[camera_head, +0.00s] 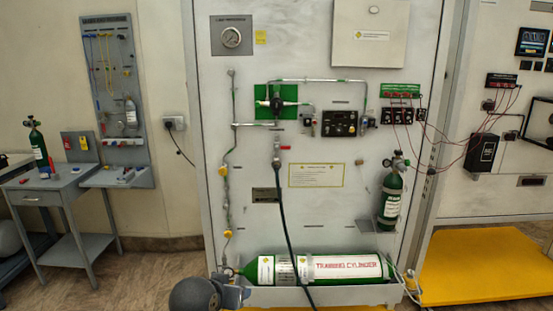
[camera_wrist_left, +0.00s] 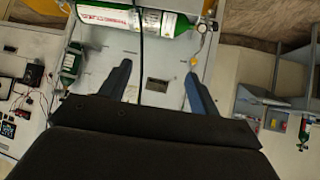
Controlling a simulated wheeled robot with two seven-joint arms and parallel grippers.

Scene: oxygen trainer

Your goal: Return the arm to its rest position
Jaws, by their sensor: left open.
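My left gripper (camera_wrist_left: 160,82) shows in the left wrist view with its two blue-grey fingers spread apart and nothing between them. The wrist view is turned over, so the trainer panel appears behind the fingers with the cylinder at the top. In the head view, a dark grey rounded part of my left arm (camera_head: 195,294) shows at the bottom edge, by the left end of the large training cylinder (camera_head: 345,267). The fingers cannot be made out there. My right gripper is in neither view.
A grey side table (camera_head: 50,184) stands at left. The floor between table and panel is clear.

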